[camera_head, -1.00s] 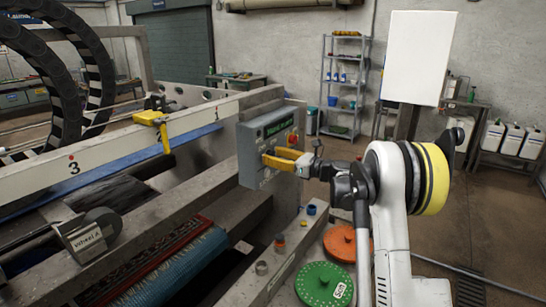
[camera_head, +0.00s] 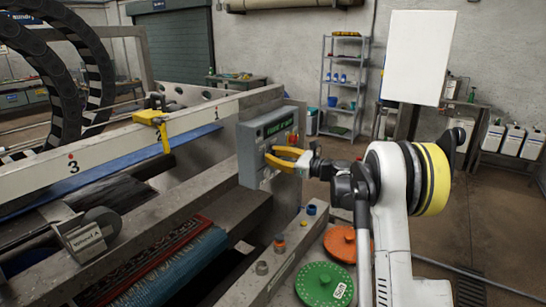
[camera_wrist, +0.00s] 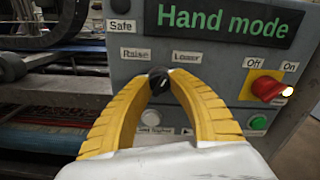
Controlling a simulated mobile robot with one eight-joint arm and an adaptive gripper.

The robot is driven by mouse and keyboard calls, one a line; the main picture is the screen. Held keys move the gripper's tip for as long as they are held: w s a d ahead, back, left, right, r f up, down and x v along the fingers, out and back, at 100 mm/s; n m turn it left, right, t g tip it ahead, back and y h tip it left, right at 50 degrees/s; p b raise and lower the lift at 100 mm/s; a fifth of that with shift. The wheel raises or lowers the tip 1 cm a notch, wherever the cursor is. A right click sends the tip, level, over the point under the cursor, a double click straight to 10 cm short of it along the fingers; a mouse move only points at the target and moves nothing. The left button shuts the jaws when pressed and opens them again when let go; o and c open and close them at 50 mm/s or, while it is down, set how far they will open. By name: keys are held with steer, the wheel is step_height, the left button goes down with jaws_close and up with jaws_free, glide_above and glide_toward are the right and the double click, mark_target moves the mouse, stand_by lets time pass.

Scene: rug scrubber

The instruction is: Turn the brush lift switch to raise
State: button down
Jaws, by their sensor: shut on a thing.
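The brush lift switch (camera_wrist: 159,79) is a small black knob below the "Raise" label (camera_wrist: 136,54) and the "Lower" label (camera_wrist: 186,57) in the wrist view. My gripper (camera_wrist: 160,84) has its two yellow fingers closed around the knob, one on each side. In the head view my gripper (camera_head: 269,155) reaches the front of the grey control panel (camera_head: 250,146), and its fingers hide the knob there. The knob's small pale mark is visible in the wrist view, but its exact direction is hard to tell.
The panel's "Hand mode" display (camera_wrist: 222,22) is above the knob. A red Off/On switch (camera_wrist: 266,88) on a yellow plate is to the right, above a green button (camera_wrist: 258,122). A white button (camera_wrist: 150,117) lies between my fingers. Green (camera_head: 324,285) and orange (camera_head: 341,244) discs lie below my arm.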

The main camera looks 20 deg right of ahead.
steer(key=n, duration=0.6)
steer(key=shift+n+b, duration=0.3)
steer(key=n, duration=0.6)
steer(key=shift+n, duration=0.3)
steer(key=c, duration=1.2)
jaws_free()
steer(key=shift+d, duration=0.1)
steer(key=shift+o, duration=0.2)
steer(key=v, duration=1.2)
